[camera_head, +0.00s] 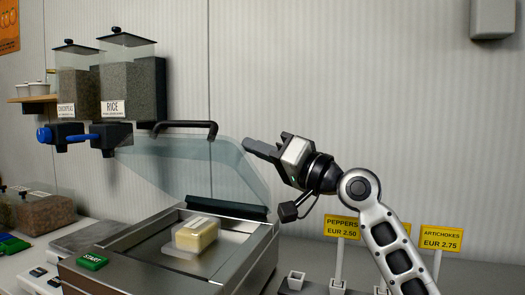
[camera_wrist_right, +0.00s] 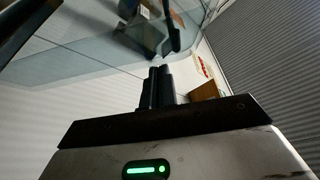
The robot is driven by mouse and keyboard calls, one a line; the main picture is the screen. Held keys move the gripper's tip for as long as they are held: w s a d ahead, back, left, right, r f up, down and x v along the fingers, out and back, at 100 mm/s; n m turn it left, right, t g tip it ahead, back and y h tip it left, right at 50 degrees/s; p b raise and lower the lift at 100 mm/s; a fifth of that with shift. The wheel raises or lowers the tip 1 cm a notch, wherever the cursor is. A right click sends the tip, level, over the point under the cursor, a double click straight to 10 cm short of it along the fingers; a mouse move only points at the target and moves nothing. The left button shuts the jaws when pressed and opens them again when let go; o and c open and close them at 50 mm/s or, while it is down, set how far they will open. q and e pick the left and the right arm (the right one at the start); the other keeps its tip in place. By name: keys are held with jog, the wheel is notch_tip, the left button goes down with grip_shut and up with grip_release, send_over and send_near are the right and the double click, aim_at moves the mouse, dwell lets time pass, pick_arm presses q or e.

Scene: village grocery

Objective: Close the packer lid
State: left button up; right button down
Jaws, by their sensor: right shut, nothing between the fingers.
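The packer (camera_head: 170,265) is a steel box at the lower centre of the head view. Its clear bluish lid (camera_head: 180,168) stands raised, tilted up from a dark hinge strip at the back. A black bar handle (camera_head: 186,125) runs along the lid's top edge. A pale yellow wrapped block (camera_head: 197,234) lies in the packer chamber. My right gripper (camera_head: 248,145) is shut and empty, to the right of the handle by the lid's upper right edge; I cannot tell whether it touches. In the wrist view the shut fingers (camera_wrist_right: 158,88) point toward the lid's glass (camera_wrist_right: 75,58). My left gripper is not in view.
Dispensers labelled rice (camera_head: 133,88) and another (camera_head: 80,95) hang on the wall behind the lid's left side. A green START button (camera_head: 92,262) is on the packer's front left. Yellow price signs (camera_head: 341,227) stand at right, near my right arm.

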dwell(0.5)
jog(key=s+r, duration=1.3)
jog(key=s, duration=0.1)
jog(key=shift+a+p, duration=0.35)
jog(key=shift+a, duration=0.05)
